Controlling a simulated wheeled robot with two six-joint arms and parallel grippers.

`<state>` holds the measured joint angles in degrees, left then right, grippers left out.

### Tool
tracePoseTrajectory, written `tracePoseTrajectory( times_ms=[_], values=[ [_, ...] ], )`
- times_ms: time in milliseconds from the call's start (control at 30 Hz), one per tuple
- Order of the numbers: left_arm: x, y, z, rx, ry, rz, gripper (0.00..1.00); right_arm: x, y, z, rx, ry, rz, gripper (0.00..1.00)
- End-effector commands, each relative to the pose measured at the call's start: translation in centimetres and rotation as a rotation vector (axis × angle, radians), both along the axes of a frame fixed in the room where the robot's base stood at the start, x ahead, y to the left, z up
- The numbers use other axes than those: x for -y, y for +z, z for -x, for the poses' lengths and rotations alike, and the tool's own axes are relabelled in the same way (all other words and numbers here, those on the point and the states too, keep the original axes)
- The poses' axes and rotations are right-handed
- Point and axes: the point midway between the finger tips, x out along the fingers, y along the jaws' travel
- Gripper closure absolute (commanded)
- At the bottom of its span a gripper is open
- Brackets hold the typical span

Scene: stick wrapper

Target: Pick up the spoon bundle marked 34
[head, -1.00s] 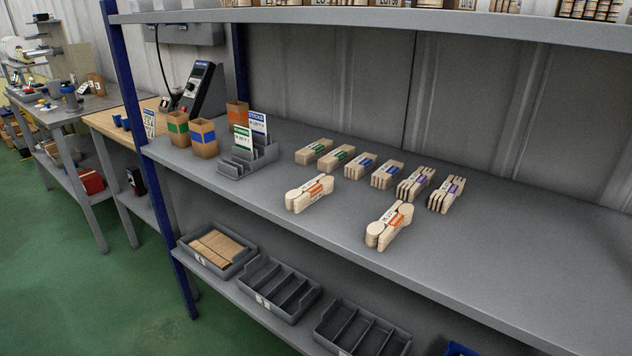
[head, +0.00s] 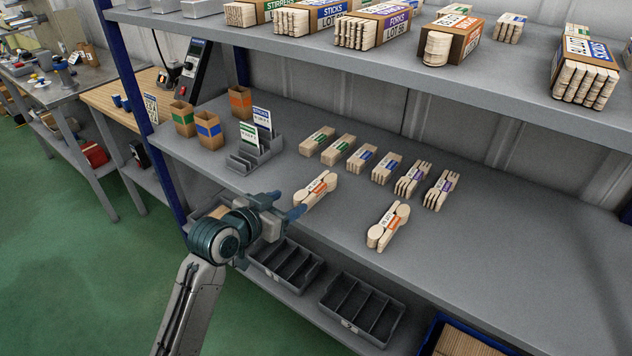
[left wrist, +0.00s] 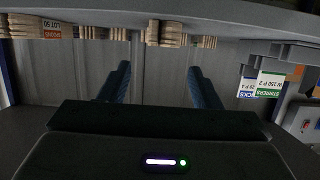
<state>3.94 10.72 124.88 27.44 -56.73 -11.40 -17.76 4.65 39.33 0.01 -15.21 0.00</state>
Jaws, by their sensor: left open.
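Two wooden spoon bundles with orange bands lie on the middle shelf in the head view. The left spoon bundle (head: 315,190) lies near the shelf's front edge, and the right spoon bundle (head: 388,226) lies further right. The numbers on their labels are too small to read surely. My left gripper (head: 285,206) is at the shelf's front edge, just left of the left spoon bundle. It appears apart from that bundle. In the left wrist view my left gripper (left wrist: 160,72) is open, with nothing between its fingers. My right gripper is not in view.
Several banded bundles, including a purple-banded fork bundle (head: 441,190), lie behind the spoons. A grey divided holder with cards (head: 256,153) stands left. The upper shelf (head: 380,88) overhangs. Grey bins (head: 361,308) sit below. The shelf's right part is clear.

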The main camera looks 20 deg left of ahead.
Motion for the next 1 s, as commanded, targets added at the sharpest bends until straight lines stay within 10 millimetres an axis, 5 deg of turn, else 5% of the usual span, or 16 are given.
tracePoseTrajectory(
  times_ms=[800,1000],
  values=[
    [3.3,-2.6,-9.2,0.004,-0.001,0.004,0.43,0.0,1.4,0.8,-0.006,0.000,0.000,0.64],
    [3.5,-2.9,-9.8,0.005,-0.001,0.003,0.43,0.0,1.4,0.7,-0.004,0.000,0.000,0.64]
  ],
)
